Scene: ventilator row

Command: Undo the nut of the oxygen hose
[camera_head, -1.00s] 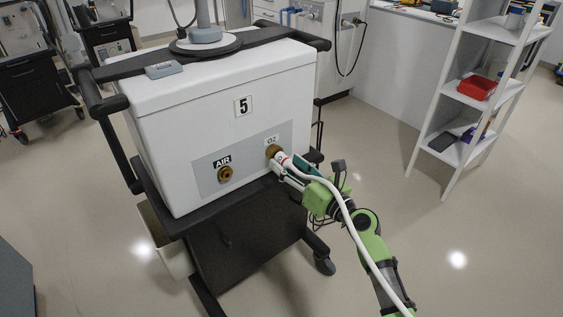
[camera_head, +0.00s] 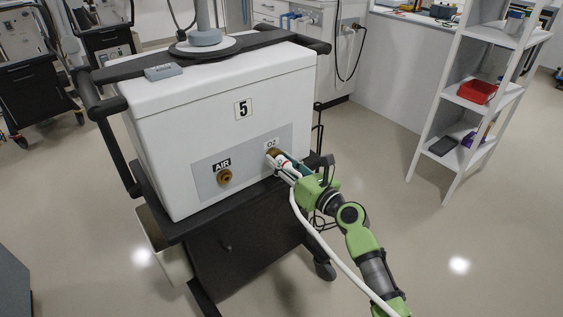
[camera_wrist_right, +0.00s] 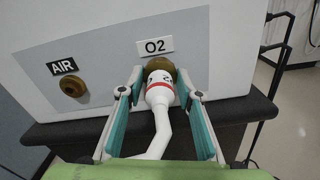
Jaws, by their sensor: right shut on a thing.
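The ventilator (camera_head: 225,95), a white box marked 5, stands on a black cart. Its brass O2 port (camera_head: 272,153) sits under the O2 label, and it also shows in the right wrist view (camera_wrist_right: 161,65). The white oxygen hose (camera_head: 318,236) ends there in a white nut with a red band (camera_wrist_right: 159,88). My right gripper (camera_head: 279,165) has its fingers on either side of the nut and is shut on it. In the right wrist view the hose runs back between the fingers (camera_wrist_right: 160,95). The nut partly covers the port. My left gripper is not in view.
The brass AIR port (camera_head: 225,177) is bare, left of the O2 port. A black cart handle (camera_head: 108,105) juts out at the left. A white shelf (camera_head: 480,95) with a red bin stands at the right. The floor between is clear.

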